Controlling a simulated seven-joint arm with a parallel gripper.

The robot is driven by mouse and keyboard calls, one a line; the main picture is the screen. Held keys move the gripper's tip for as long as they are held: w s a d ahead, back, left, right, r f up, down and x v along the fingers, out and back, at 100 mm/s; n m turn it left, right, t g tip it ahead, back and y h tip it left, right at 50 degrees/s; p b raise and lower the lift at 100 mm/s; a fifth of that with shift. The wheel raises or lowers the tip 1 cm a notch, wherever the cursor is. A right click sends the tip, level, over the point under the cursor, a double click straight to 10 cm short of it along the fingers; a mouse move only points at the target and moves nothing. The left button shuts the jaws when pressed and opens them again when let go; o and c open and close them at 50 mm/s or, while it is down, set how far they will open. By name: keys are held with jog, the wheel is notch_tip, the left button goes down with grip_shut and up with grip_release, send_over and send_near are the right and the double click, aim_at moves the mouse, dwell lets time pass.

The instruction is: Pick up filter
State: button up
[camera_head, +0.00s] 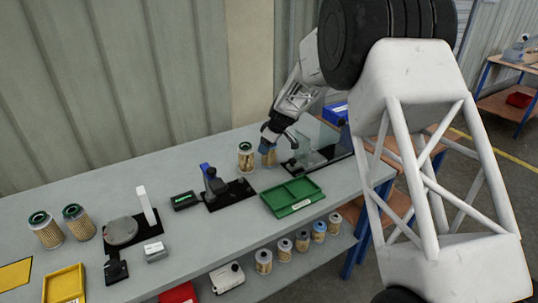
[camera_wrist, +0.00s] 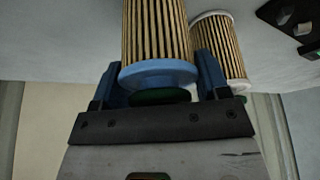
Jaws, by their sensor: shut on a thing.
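My gripper (camera_head: 270,140) is at the back right of the grey bench. It is shut on a pleated filter (camera_head: 268,157) with a blue end cap. In the wrist view this filter (camera_wrist: 157,35) stands between the two fingers (camera_wrist: 158,80), its blue cap nearest the wrist. I cannot tell whether its far end touches the bench. A second pleated filter (camera_head: 245,160) stands upright just left of it, apart from my gripper. A filter with a white end cap (camera_wrist: 220,50) shows beside the right finger in the wrist view.
A clear-plated black fixture (camera_head: 318,155) stands close to the right. An empty green tray (camera_head: 292,197) is in front, and a black stand with a blue top (camera_head: 213,185) to the left. Two more filters (camera_head: 46,230) stand at far left. Several filters line the lower shelf (camera_head: 285,249).

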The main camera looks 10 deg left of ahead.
jog(key=shift+c, duration=0.5)
jog(key=shift+r, duration=0.15)
jog(key=shift+r, duration=1.55)
jog(key=shift+s+d+r, duration=0.15)
jog(key=shift+s, duration=0.15)
jog(key=s+d, duration=0.3)
jog(key=s, duration=0.4)
jog(key=s+d+r, duration=0.1)
jog(key=s+d, duration=0.2)
jog(key=s, duration=0.3)
jog(key=shift+s+d+r, duration=0.2)
jog(key=shift+s+d, duration=0.15)
jog(key=shift+s, duration=0.05)
jog(key=w+d+r+m+t, duration=0.1)
jog(key=w+d+r+m, duration=0.15)
jog(key=w+r, duration=1)
jog(key=w+d+m+t+h, duration=0.1)
jog(key=w+d+m, duration=0.3)
jog(key=w+d, duration=0.3)
jog(key=shift+w+d+f, duration=0.2)
jog(key=shift+w+d, duration=0.1)
jog(key=shift+d, duration=0.05)
